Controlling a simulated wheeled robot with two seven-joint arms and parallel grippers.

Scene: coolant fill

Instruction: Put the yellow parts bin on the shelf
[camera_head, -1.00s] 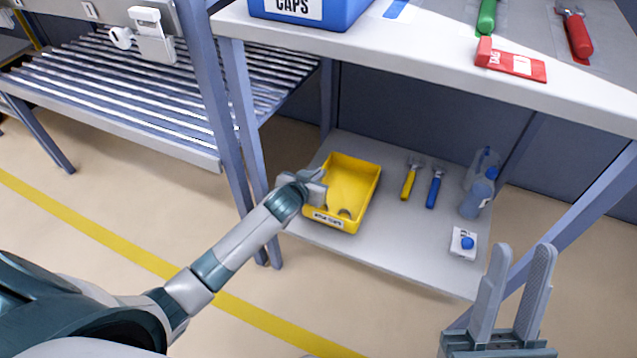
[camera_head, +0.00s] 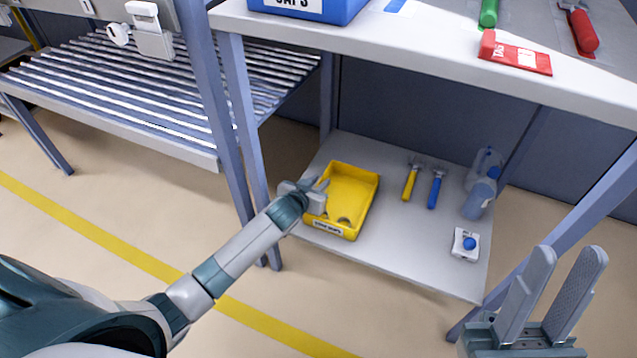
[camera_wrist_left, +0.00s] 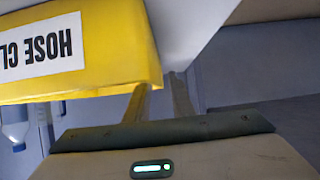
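The yellow parts bin (camera_head: 346,228) is in the left part of the lower shelf (camera_head: 400,248) in the head view. It is upright, and a few small parts show inside. My left gripper (camera_head: 318,190) is at its left wall, one finger on the inside and one outside, and looks shut on that wall. In the left wrist view the bin (camera_wrist_left: 105,60), with an upside-down label, fills the upper left. The left gripper's fingers (camera_wrist_left: 158,95) straddle its edge; one fingertip is hidden behind the bin. My right gripper (camera_head: 555,285) is open and empty at lower right.
A yellow-handled tool (camera_head: 410,183), a blue-handled tool (camera_head: 435,188), blue-capped bottles (camera_head: 480,190) and a small white box (camera_head: 465,243) are on the lower shelf. Above is a tabletop (camera_head: 420,45) with a blue bin (camera_head: 310,8). A leg (camera_head: 245,130) stands left of the bin.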

